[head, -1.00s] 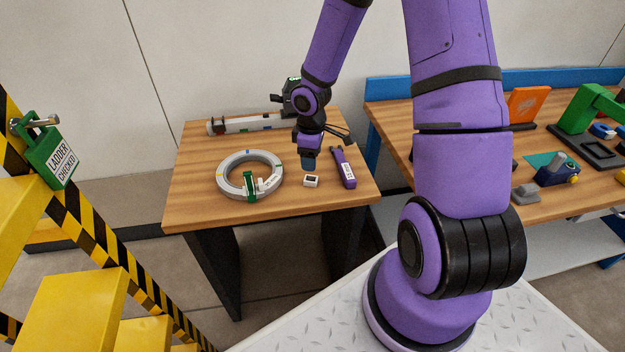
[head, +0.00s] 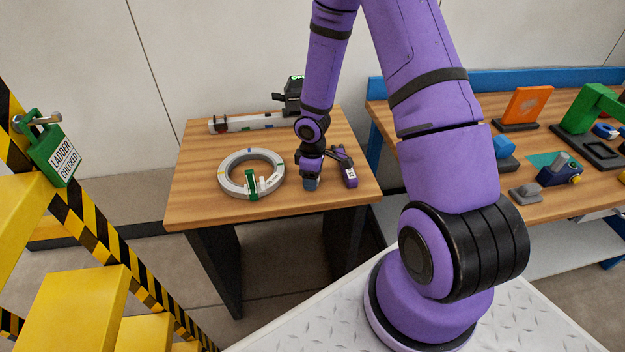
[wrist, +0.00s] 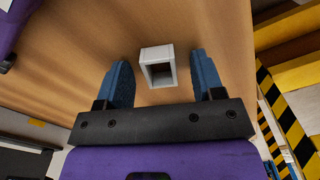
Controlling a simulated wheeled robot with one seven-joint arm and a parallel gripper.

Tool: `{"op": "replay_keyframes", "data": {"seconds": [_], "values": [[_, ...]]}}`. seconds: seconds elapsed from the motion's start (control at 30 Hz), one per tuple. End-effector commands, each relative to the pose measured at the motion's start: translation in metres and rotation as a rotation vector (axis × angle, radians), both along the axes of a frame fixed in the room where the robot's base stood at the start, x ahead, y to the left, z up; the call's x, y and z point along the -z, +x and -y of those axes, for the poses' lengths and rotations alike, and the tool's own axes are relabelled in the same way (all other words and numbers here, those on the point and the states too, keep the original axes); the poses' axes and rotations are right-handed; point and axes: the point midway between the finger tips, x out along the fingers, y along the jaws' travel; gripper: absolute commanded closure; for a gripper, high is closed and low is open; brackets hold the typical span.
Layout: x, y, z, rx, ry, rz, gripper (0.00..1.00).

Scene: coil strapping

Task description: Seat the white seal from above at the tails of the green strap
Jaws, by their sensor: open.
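The white seal (wrist: 144,55), a small hollow block with an open middle, lies on the wooden table in the wrist view. My gripper (wrist: 160,82) is open, its two blue fingers apart on either side of the seal's near end. In the head view my gripper (head: 311,184) is low over the table and hides the seal. The green strap (head: 251,182) is wrapped around the front of the grey coil (head: 225,181), to the left of my gripper. Its tails are too small to make out.
A purple hand tool (head: 345,168) lies just right of my gripper. A long white-and-black device (head: 245,123) lies along the table's back. A yellow ladder (head: 75,300) with a green tag stands at left. The table's front left is clear.

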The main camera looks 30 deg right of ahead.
Motion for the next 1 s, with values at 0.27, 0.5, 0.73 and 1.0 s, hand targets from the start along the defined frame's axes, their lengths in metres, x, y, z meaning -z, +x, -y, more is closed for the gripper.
{"op": "replay_keyframes", "data": {"seconds": [0.27,0.5,0.73,1.0], "values": [[0.000,0.000,0.000,0.000,0.000,0.000,0.91],[0.000,0.000,0.000,0.000,0.000,0.000,0.92],[-0.019,0.000,0.001,0.003,0.000,0.003,0.92],[-0.067,0.001,0.001,0.003,0.000,0.004,0.92]]}}
